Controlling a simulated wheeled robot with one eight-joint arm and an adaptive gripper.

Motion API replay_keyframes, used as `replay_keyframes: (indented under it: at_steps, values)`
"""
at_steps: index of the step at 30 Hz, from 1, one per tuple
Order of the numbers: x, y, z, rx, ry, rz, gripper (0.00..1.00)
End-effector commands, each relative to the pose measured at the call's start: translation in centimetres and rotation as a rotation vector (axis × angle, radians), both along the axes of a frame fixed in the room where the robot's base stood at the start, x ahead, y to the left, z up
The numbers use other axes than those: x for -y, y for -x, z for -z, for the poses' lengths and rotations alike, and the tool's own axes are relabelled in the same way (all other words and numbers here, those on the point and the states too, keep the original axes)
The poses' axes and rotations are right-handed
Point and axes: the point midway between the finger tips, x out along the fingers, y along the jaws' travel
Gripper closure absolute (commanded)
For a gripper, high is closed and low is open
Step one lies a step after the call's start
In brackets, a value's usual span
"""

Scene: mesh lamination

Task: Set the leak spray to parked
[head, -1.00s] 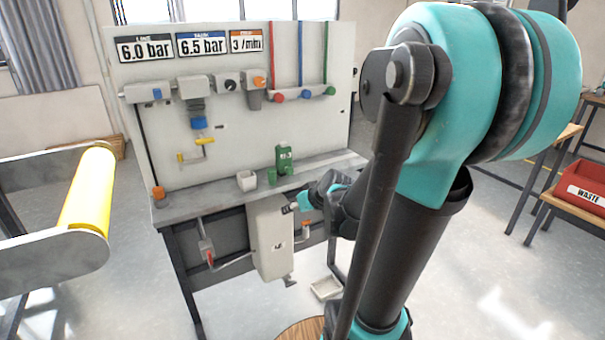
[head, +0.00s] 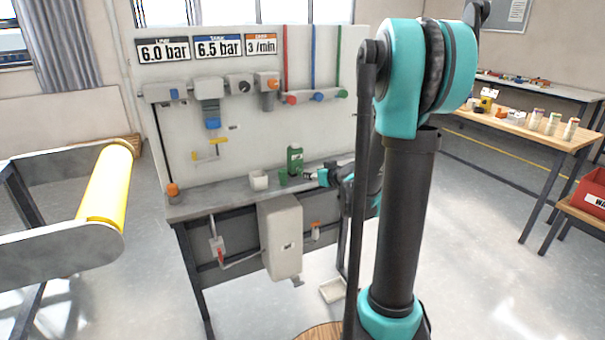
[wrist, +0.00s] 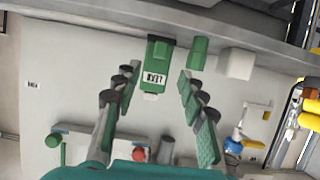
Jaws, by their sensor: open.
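The leak spray is a green bottle (head: 295,160) with a white label, standing on the bench shelf at the panel. In the wrist view, which is upside down, the labelled bottle (wrist: 154,68) appears between my two spread fingers. My gripper (wrist: 159,80) is open, with a finger on each side of the bottle in the picture and a visible gap on both sides. In the head view my gripper (head: 312,177) is small, just right of the bottle's base. I cannot tell how far it is from the bottle in depth.
A green cup (head: 283,177) and a white box (head: 259,180) stand left of the bottle. The panel carries valves, hoses and a regulator (head: 211,112). A grey cabinet (head: 281,240) hangs under the bench. A yellow roller (head: 108,187) is at left.

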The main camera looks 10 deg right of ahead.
Motion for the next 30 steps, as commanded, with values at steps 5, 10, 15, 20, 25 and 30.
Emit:
replay_keyframes:
  at_steps: [5,10,15,20,25,30]
  values:
    - [-0.9,-2.5,1.1,0.0,0.0,-0.002,0.59]
    - [-1.7,-5.0,2.2,0.0,0.001,-0.001,0.59]
    - [-2.4,-7.1,3.2,-0.001,0.0,-0.002,0.59]
    - [-2.8,-8.5,3.7,-0.001,0.0,-0.001,0.59]
    - [-3.0,-9.1,4.0,0.0,0.0,0.0,0.59]
    - [-3.0,-9.1,4.0,0.0,0.0,0.0,0.59]
